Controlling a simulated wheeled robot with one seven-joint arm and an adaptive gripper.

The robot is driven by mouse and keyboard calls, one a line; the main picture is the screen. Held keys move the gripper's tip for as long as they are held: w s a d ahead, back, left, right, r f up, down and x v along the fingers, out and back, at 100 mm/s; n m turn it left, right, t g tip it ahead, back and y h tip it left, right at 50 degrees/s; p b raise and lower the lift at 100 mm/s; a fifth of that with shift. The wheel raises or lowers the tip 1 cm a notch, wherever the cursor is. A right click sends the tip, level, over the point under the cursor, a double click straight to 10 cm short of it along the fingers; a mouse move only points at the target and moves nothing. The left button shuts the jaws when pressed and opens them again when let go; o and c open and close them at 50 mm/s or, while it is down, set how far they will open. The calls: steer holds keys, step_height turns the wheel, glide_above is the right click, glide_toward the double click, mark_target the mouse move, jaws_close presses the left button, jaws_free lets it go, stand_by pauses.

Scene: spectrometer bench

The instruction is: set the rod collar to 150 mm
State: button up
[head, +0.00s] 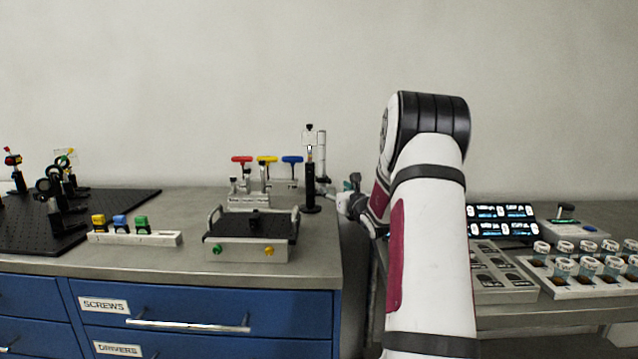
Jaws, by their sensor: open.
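A slim upright post assembly (310,186) stands near the right edge of the left bench, with a black lower part and base and a light clamp-like piece near the top. I cannot tell for sure which part is the rod collar, and no scale can be read at this size. My gripper (328,188) is small in the head view, at the end of my arm, just right of the post at about the height of its black part. Its jaws are open. I cannot tell whether they touch the post or sit in front of or behind it.
A grey tray box (253,249) with handles stands left of the post. Behind it is a rack (249,203) with red, yellow and blue T-handles. An optics breadboard (120,203) lies further left. Right of my arm are screens (502,221) and racked jars (590,265).

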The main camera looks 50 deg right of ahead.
mark_target(324, 182)
steer(key=x, duration=1.2)
steer(key=shift+a+b, duration=0.1)
steer(key=shift+b, duration=0.2)
